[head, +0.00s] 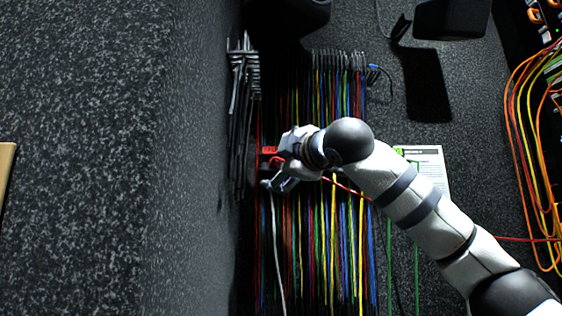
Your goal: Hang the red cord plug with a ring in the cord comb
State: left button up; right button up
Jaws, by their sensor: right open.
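The red plug (269,151) shows at the fingers of my right gripper (270,165), in front of the hanging cords. The gripper is open, its fingers pointing left, and partly hides the plug. I cannot make out the ring or whether the plug touches anything behind it. A red cord (346,187) comes out on the right side of the gripper and passes behind my arm. The cord comb (340,61) is a row of grey teeth at the upper middle, with many coloured cords hanging below it. My left gripper is not in view.
A second rack (243,62) with dark cords stands left of the comb, beside a speckled grey wall (110,160). A blue plug (374,69) hangs at the comb's right end. A white and green sheet (425,165) lies behind my arm. Orange and yellow cables (515,130) loop at right.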

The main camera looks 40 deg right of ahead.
jog(key=shift+s+a, duration=0.1)
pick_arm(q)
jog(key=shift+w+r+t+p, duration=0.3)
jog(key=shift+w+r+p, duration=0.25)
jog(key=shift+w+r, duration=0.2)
pick_arm(e)
jog(key=s+a, duration=0.5)
jog(key=s, duration=0.1)
dwell(0.4)
